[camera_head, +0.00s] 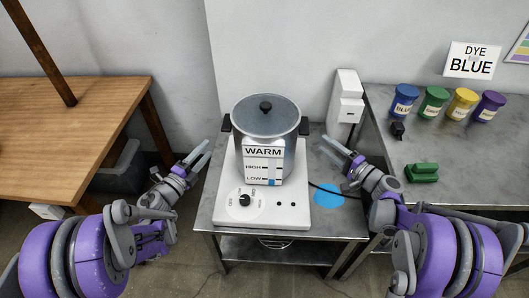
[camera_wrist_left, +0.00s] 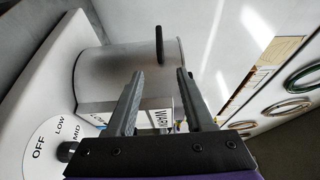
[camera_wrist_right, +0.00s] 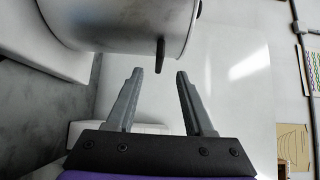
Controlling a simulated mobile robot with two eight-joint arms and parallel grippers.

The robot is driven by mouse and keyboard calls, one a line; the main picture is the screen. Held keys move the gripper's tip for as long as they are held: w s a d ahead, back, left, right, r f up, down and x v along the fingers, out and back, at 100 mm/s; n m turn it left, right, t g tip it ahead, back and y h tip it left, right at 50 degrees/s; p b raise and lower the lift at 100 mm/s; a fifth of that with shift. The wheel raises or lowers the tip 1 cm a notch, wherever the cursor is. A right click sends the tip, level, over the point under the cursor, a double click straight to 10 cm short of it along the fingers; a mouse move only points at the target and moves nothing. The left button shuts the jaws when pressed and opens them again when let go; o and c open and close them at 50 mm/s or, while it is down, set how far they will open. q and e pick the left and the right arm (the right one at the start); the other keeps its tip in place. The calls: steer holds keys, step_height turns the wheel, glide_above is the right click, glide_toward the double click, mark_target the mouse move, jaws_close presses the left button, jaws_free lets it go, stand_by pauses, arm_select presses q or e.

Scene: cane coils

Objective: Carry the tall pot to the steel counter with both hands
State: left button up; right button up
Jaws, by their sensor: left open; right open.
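The tall pot (camera_head: 268,118) is a grey metal pot with a lid, a black lid knob and a dark handle on each side. It stands upright on a white heater with a dial (camera_head: 262,205), behind a white "WARM" sign. My left gripper (camera_head: 202,155) is open and empty, left of the pot and apart from it. In the left wrist view the pot (camera_wrist_left: 110,75) and one handle (camera_wrist_left: 159,45) lie beyond the open fingers. My right gripper (camera_head: 335,148) is open and empty, right of the pot. In the right wrist view the pot (camera_wrist_right: 130,22) and its handle (camera_wrist_right: 160,55) show ahead.
The heater stands on a small steel table (camera_head: 210,215). A steel counter (camera_head: 450,165) at right holds several coloured dye jars and a green object (camera_head: 422,172). A white box-shaped device (camera_head: 345,98) stands behind right. A blue disc (camera_head: 329,195) lies right of the heater. A wooden table (camera_head: 70,110) is at left.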

mark_target(223, 131)
arm_select(q)
steer(key=x, duration=1)
steer(key=shift+w+d, duration=0.2)
steer(key=shift+w, duration=0.15)
arm_select(e)
steer(key=x, duration=0.7)
steer(key=shift+a, duration=0.15)
steer(key=shift+w, duration=0.15)
arm_select(q)
jaws_close()
arm_select(e)
jaws_close()
